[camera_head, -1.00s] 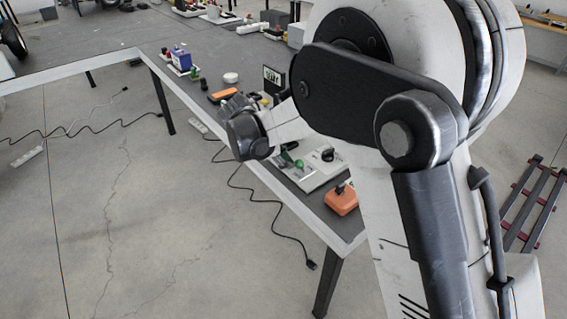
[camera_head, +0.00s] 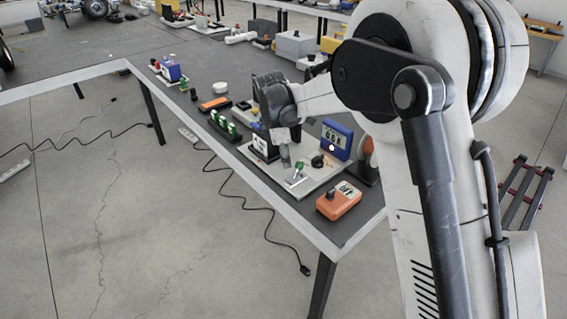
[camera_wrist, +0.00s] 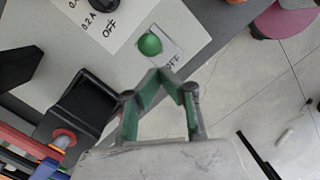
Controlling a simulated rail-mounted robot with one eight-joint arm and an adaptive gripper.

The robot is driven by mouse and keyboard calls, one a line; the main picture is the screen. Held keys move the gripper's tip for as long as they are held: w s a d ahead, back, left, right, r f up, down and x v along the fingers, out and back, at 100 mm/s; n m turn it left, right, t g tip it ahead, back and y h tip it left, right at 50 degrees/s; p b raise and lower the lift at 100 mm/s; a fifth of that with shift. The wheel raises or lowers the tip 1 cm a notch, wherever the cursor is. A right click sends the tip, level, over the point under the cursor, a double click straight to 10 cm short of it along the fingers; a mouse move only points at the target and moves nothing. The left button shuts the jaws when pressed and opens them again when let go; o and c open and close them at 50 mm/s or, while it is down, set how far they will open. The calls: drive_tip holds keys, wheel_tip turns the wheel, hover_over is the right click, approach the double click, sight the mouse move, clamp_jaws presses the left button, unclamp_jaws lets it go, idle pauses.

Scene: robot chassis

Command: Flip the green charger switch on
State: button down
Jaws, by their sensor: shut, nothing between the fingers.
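The green switch (camera_wrist: 150,44) has a round green knob on a light plate, and an OFF label beside it is partly covered by my fingers. In the head view the green switch (camera_head: 299,168) stands on the front of the light charger board (camera_head: 318,178). My gripper (camera_wrist: 163,74) is shut and empty, its green-lined fingertips meeting just below the knob in the wrist view. In the head view my gripper (camera_head: 286,163) points down just left of the switch. I cannot tell whether it touches the knob.
A black dial (camera_wrist: 100,4) with 0.2 A and OFF marks is on the same board. A blue display (camera_head: 337,140) stands behind it. Green-and-black items (camera_head: 224,124) lie to the left.

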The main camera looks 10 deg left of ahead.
drive_tip(key=shift+r+p, duration=0.35)
drive_tip(key=shift+r, duration=0.45)
drive_tip(key=shift+a+r, duration=0.2)
drive_tip(key=shift+a, duration=0.35)
wheel_tip(320, 180, up, 11)
drive_tip(key=w+a+p, duration=0.1)
drive_tip(key=w+a, duration=0.1)
drive_tip(key=shift+f, duration=0.2)
drive_tip(key=shift+a, duration=0.1)
